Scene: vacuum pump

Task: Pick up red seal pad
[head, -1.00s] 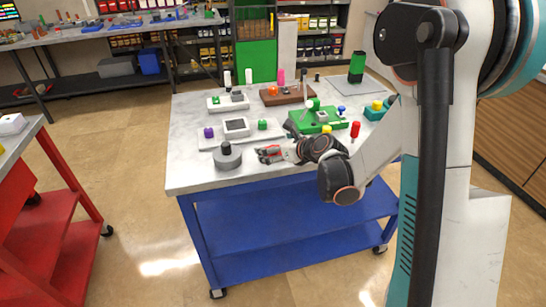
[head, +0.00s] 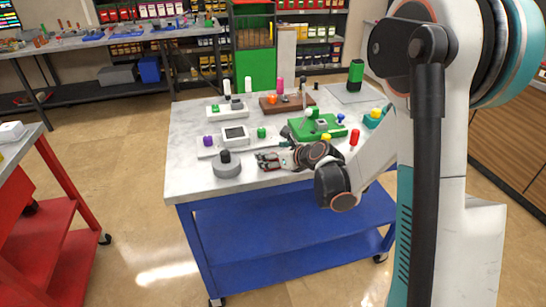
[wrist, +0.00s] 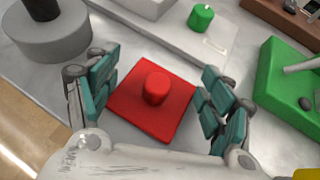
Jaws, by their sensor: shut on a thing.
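The red seal pad is a flat red square with a short round red knob, seen in the wrist view (wrist: 148,118). It lies at the grey tabletop, between the two teal-padded fingers of my gripper (wrist: 160,85). In the head view my gripper (head: 270,162) is low over the front part of the table, and the pad is mostly hidden there.
A grey round base with a black knob (head: 227,165) stands close on the left. A white plate with a screen and green knob (head: 235,135) lies behind. A green housing (head: 316,128) is to the right, with a red-topped piece (head: 354,136) nearby. The table's front edge is close.

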